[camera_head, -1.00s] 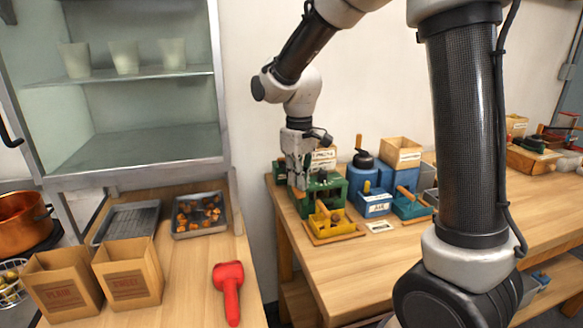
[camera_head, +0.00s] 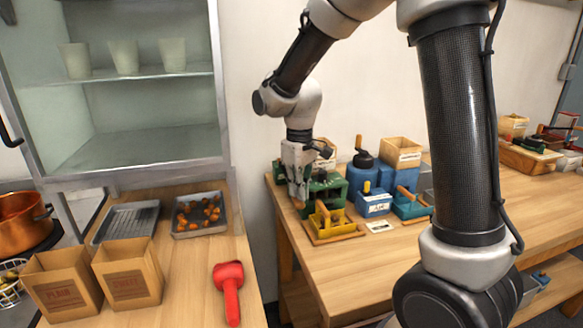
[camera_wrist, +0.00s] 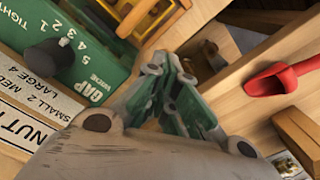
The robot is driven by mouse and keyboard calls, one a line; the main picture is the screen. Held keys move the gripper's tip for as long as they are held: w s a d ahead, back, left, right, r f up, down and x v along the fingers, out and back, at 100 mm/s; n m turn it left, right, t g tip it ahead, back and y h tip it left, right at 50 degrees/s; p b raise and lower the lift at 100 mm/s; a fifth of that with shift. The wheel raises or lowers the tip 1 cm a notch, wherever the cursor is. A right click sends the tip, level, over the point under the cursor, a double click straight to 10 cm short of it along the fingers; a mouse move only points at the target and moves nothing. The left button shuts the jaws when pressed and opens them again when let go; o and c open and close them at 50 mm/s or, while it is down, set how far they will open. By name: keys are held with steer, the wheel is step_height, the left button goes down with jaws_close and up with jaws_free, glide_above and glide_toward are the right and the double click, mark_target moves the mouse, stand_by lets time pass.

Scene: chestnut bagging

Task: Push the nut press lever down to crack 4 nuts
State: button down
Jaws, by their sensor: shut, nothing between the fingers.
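The green nut press (camera_head: 325,188) stands at the left end of the right-hand table. In the wrist view its green body (camera_wrist: 75,55) shows a gap scale and a dark knob, beside a white label (camera_wrist: 35,115) partly reading "NUT". My gripper (camera_head: 299,196) points down at the press's left front side. In the wrist view my gripper (camera_wrist: 160,65) has its fingertips together, with nothing between them. A small wooden piece (camera_head: 298,205), possibly the lever end, shows just below the fingertips. The rest of the lever and any nut inside are hidden.
A yellow device (camera_head: 330,221) with a wooden handle sits just in front of the press. The left counter holds a nut tray (camera_head: 200,214), paper bags (camera_head: 128,272) and a red scoop (camera_head: 230,290).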

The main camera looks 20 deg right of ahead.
step_height(320, 180, up, 9)
steer(key=shift+w+r, duration=0.2)
steer(key=shift+w, duration=0.2)
steer(key=shift+f, duration=0.1)
stand_by(0.6)
steer(key=shift+f, duration=1.1)
steer(key=shift+f, duration=1)
steer(key=shift+s+f, duration=0.25)
steer(key=shift+f, duration=0.95)
